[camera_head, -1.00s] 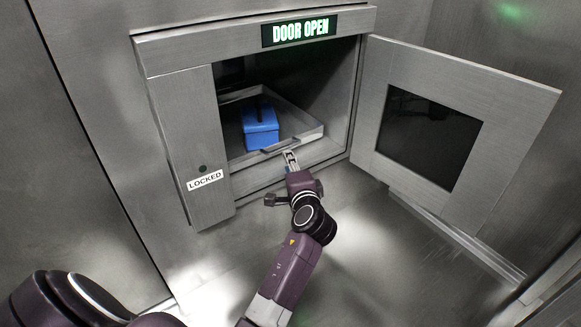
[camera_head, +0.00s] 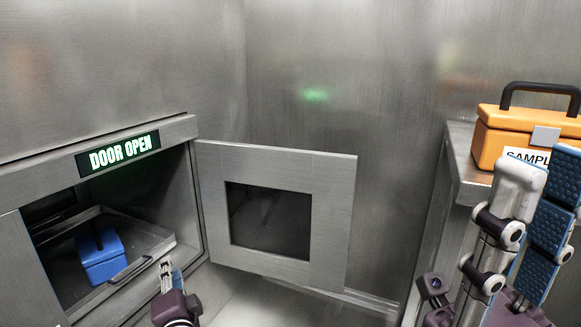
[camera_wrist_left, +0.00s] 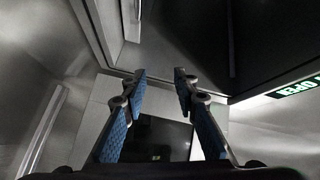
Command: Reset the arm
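My left gripper (camera_head: 168,268) is low at the left of the head view, in front of the open compartment and just right of the tray's handle. Its two blue-padded fingers are apart with nothing between them in the left wrist view (camera_wrist_left: 159,74). My right gripper (camera_head: 545,165) points up at the right, close to the camera. Its two fingers stand apart and no object shows between them. Most of both arms is out of view.
A blue box (camera_head: 101,262) sits in a metal tray (camera_head: 150,237) inside the compartment. The compartment door (camera_head: 333,200) stands wide open. A sign (camera_head: 118,153) reads "DOOR OPEN". An orange sample case (camera_head: 500,137) stands on a ledge (camera_head: 462,165) behind my right gripper.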

